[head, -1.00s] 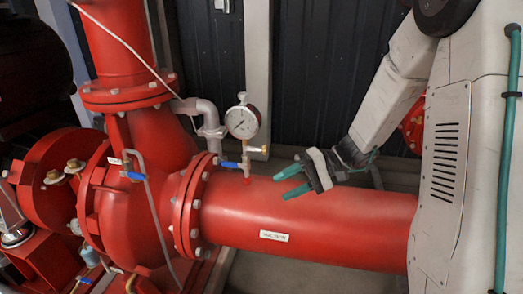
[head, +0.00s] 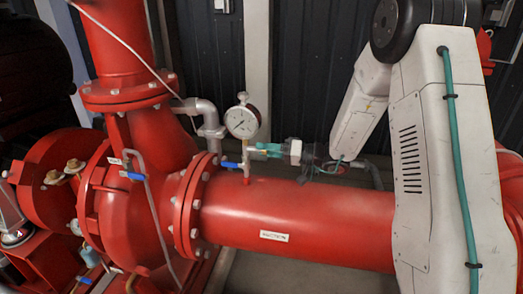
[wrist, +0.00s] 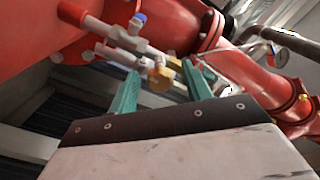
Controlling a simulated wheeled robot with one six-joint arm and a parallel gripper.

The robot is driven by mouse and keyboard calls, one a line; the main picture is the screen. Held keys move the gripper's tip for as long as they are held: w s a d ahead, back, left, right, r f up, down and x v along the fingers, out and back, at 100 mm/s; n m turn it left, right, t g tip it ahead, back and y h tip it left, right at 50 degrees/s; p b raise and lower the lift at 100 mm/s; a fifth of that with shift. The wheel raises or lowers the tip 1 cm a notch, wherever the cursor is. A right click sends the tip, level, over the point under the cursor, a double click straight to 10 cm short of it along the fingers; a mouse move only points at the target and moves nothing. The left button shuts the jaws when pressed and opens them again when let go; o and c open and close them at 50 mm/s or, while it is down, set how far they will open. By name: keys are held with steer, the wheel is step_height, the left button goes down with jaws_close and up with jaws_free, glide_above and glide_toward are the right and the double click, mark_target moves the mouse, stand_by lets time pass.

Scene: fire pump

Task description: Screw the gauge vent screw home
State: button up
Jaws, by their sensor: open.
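The brass gauge vent screw (wrist: 160,76) sticks out sideways from the gauge's valve fitting (wrist: 125,40). In the wrist view it lies between the tips of my gripper (wrist: 159,72), with a green finger on each side. The jaws are open, and I cannot tell whether either finger touches the screw. In the head view my gripper (head: 262,151) reaches in from the right, level with the fitting, and its fingers hide the screw.
The fitting stands on the large red pipe (head: 300,222), below my gripper. A blue valve lever (head: 229,164) points left from the fitting, away from my fingers. A bolted red flange (head: 190,208) and a grey bent pipe (head: 208,120) lie farther left. The dark wall (head: 310,60) is behind.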

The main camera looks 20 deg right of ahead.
steer(key=shift+x, duration=0.95)
steer(key=c, duration=1)
